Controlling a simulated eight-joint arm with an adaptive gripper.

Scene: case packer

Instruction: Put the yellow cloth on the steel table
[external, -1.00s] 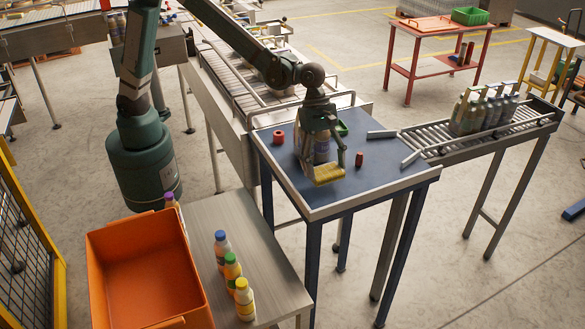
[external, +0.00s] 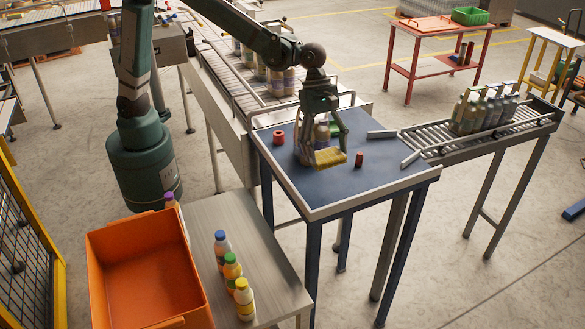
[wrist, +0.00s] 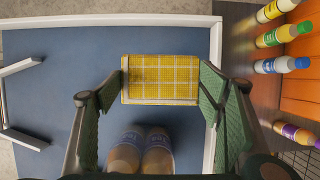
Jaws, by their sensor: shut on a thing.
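The yellow cloth (external: 331,158) is a flat checked rectangle with pale lines; it also shows in the wrist view (wrist: 160,78). My gripper (external: 326,148) is shut on it, with a green finger at each side edge in the wrist view (wrist: 160,88). The cloth is held over the blue-topped table; its exact height is hard to tell.
On the blue-topped table (external: 370,182) stand bottles (external: 321,134) behind the cloth, plus a red ring (external: 279,137) and a small red cylinder (external: 359,159). An orange bin (external: 150,270) sits left of the steel table. The steel table's middle and back are clear.

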